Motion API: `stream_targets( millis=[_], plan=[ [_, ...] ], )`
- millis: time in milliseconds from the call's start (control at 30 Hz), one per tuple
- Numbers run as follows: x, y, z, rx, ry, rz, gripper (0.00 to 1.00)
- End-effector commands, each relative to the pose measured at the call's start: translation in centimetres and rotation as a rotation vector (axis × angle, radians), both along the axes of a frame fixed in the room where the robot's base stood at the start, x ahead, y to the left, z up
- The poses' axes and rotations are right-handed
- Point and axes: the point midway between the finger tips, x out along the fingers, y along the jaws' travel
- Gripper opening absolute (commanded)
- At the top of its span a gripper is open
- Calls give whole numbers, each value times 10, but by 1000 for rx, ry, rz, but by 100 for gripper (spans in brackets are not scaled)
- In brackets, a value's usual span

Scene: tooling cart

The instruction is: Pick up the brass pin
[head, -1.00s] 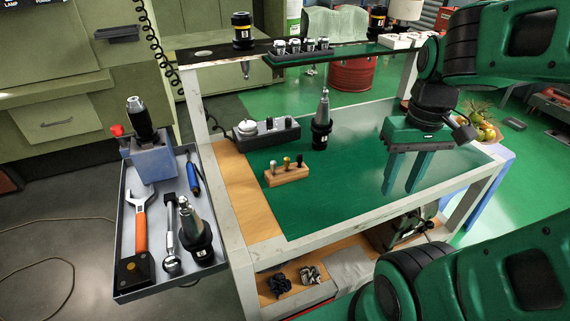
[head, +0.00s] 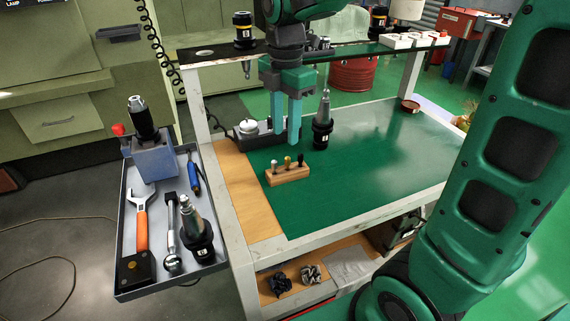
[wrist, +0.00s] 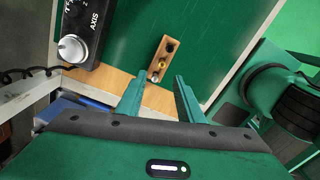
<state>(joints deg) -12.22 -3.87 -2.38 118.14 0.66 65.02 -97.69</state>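The brass pin (head: 287,162) is the middle one of three pins standing in a small wooden block (head: 289,177) on the green cart top. A silver-grey pin (head: 274,166) and a dark pin (head: 300,160) stand on either side of it. In the wrist view the brass pin (wrist: 162,63) and the wooden block (wrist: 150,72) show ahead of the fingers. My gripper (head: 286,140) is above the cart, pointing down, its two fingers apart with nothing between them. It also shows open in the wrist view (wrist: 159,80), with the block beyond the gap.
A dark control box with a round knob (head: 248,126) sits behind the block. A black tool holder (head: 322,125) stands upright to its right. A raised rear shelf (head: 350,50) carries more holders. A grey side tray (head: 125,280) holds tools.

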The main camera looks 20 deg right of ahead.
Motion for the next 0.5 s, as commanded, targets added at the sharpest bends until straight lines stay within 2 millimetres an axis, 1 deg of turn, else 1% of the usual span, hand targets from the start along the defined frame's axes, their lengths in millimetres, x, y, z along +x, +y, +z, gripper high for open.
stream_targets(
  millis=[33, 200, 433, 500],
  plan=[
    [-1, 0, -9, -1, 4, -1, 34],
    [-1, -1, -32, -1, 2, -4, 34],
    [-1, -3, -47, -1, 2, -6, 34],
    [-1, -4, -55, -1, 2, -6, 34]
  ],
)
